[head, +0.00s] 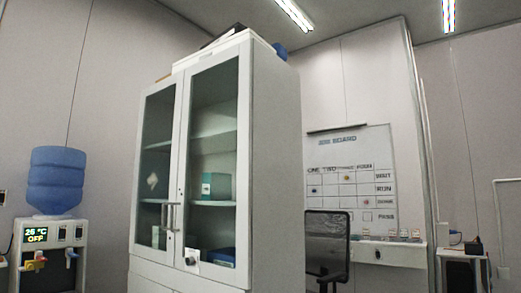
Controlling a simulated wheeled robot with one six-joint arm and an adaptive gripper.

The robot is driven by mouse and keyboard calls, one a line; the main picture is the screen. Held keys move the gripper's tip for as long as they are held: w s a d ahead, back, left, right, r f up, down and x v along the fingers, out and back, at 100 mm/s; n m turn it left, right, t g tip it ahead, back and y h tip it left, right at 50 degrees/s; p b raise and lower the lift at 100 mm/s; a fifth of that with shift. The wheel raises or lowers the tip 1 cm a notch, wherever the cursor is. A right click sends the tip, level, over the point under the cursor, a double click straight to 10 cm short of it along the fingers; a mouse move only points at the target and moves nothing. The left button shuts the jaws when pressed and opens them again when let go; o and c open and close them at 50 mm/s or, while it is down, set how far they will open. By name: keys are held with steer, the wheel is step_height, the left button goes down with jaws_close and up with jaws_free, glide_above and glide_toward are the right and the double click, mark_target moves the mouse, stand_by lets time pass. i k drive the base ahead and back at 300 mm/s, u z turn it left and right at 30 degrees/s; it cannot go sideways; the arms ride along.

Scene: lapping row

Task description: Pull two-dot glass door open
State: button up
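A tall white cabinet (275,170) stands left of centre with two glass doors, both looking shut. The left glass door (155,165) is narrow and seen at an angle; the right glass door (213,160) is wider in view. Upright bar handles (168,216) sit side by side where the doors meet. Small dark marks show on the frame between the doors above the handles, too small to count surely, so I cannot tell which door has two dots. A dark round knob-like thing (190,261) is low on the right door. My gripper is not in view.
Boxes stand on the shelves behind the glass. A water dispenser (50,250) with a blue bottle (57,181) is at the left. A dark chair (327,243) and a whiteboard (350,180) are at the right. Things lie on the cabinet top.

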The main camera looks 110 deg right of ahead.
mark_target(240, 277)
steer(key=z, duration=3.5)
